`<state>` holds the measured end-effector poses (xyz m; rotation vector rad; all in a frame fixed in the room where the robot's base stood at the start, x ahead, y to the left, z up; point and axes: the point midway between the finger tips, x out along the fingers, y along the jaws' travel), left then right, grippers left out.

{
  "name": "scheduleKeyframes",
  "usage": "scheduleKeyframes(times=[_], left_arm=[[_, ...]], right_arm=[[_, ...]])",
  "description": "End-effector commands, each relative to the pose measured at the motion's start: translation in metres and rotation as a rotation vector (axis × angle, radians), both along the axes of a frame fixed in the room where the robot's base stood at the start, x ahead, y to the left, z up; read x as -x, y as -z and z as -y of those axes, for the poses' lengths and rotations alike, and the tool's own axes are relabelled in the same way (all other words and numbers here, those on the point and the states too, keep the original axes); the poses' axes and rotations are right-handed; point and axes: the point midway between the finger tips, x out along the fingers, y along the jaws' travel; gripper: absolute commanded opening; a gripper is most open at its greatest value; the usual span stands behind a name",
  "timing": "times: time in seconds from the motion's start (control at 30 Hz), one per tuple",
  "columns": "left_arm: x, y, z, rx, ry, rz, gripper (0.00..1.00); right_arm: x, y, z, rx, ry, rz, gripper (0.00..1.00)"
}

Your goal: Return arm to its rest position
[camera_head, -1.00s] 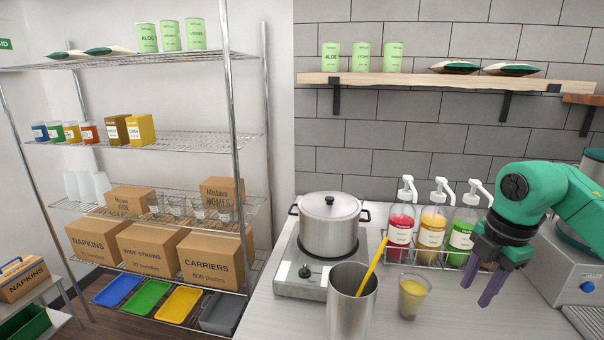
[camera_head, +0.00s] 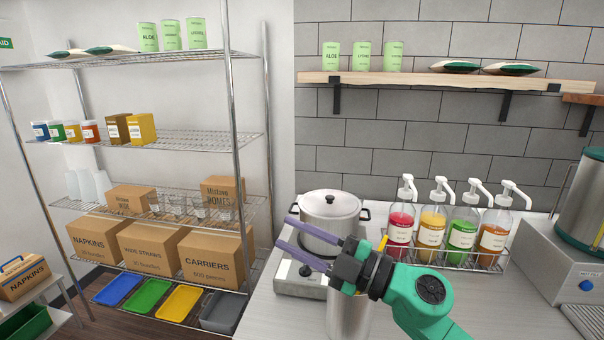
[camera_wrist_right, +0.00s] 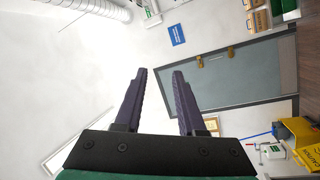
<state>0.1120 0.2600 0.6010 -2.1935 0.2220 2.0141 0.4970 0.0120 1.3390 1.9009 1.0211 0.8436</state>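My right gripper (camera_head: 286,232) is in the head view, its green arm coming up from the lower right. Its two purple fingers point left, in front of the burner and pot, and stand apart with nothing between them. The right wrist view also shows the open, empty fingers (camera_wrist_right: 159,75) against a pale wall and a grey door. A steel cup (camera_head: 345,315) stands on the counter below the gripper and is partly hidden by it. My left gripper is not in view.
A steel pot (camera_head: 330,222) sits on a burner (camera_head: 292,281). A rack of pump bottles (camera_head: 455,262) stands behind to the right. The counter (camera_head: 500,310) is clear at the front right.

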Motion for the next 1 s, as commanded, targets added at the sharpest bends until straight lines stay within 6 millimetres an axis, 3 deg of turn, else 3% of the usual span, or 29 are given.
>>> scheduleKeyframes(times=[0.07, 0.13, 0.2, 0.27, 0.3, 0.4, 0.5, 0.6, 0.7, 0.9, 1.0], left_arm=[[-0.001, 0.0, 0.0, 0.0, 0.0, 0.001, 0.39], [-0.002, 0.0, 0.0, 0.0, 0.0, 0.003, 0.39], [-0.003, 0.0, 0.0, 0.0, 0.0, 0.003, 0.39], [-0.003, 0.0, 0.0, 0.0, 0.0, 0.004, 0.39], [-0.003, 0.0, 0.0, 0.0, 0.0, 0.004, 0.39], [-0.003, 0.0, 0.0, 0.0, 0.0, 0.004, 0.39], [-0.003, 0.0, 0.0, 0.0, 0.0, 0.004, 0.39], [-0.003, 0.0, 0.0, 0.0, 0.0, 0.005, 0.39], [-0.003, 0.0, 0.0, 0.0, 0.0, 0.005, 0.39], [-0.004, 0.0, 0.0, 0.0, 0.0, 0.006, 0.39], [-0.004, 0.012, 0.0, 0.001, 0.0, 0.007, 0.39]], right_arm=[[-0.019, -0.009, 0.034, -0.264, 0.208, -0.097, 0.39], [-0.041, 0.014, 0.085, -0.431, 0.454, -0.248, 0.39], [-0.05, 0.06, 0.134, -0.51, 0.684, -0.431, 0.39], [-0.045, 0.107, 0.167, -0.525, 0.844, -0.593, 0.39], [-0.036, 0.139, 0.185, -0.516, 0.94, -0.701, 0.39], [-0.002, 0.211, 0.216, -0.457, 1.115, -0.957, 0.39], [0.039, 0.264, 0.231, -0.375, 1.219, -1.167, 0.39], [0.08, 0.301, 0.238, -0.29, 1.278, -1.341, 0.39], [0.12, 0.328, 0.241, -0.207, 1.312, -1.495, 0.39], [0.197, 0.364, 0.24, -0.037, 1.326, -1.767, 0.39], [0.185, 0.415, 0.239, -0.026, 1.331, -1.767, 0.39]])
